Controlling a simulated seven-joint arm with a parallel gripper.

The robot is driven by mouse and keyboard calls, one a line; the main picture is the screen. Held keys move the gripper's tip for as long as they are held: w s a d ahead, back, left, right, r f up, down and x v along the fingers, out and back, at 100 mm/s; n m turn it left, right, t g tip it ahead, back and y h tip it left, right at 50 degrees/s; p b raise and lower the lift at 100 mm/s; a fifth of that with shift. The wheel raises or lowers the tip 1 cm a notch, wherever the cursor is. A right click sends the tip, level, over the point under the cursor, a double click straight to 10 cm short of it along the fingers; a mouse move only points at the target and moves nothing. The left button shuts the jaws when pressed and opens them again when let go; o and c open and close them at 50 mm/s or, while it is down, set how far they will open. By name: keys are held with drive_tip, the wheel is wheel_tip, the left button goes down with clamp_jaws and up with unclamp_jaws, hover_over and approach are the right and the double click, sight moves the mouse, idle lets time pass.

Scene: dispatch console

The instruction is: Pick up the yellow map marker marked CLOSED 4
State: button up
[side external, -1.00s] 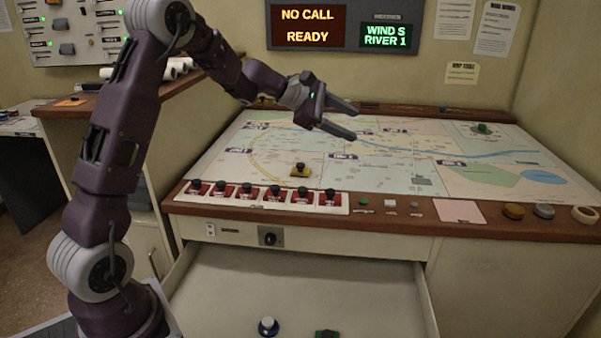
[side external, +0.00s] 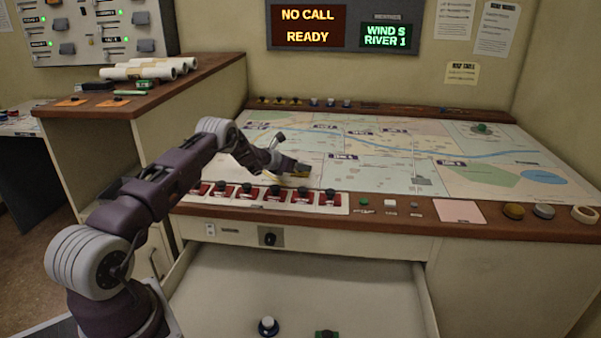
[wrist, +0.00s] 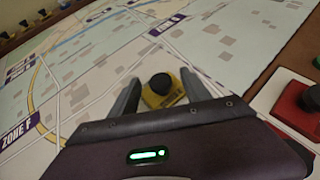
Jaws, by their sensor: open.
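The yellow map marker (wrist: 165,96) with a black knob lies on the map between the two fingers of my gripper (wrist: 157,97) in the wrist view. The fingers stand apart on either side of it, and I cannot tell whether they touch it. The lettering on its near edge is too small to read. In the side external view, the marker (side external: 302,175) is mostly hidden behind my gripper (side external: 296,171), which is low at the map near its front edge.
More markers (side external: 295,101) stand on the back ledge. The map's right side is mostly clear.

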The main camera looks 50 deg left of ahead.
clamp_jaws()
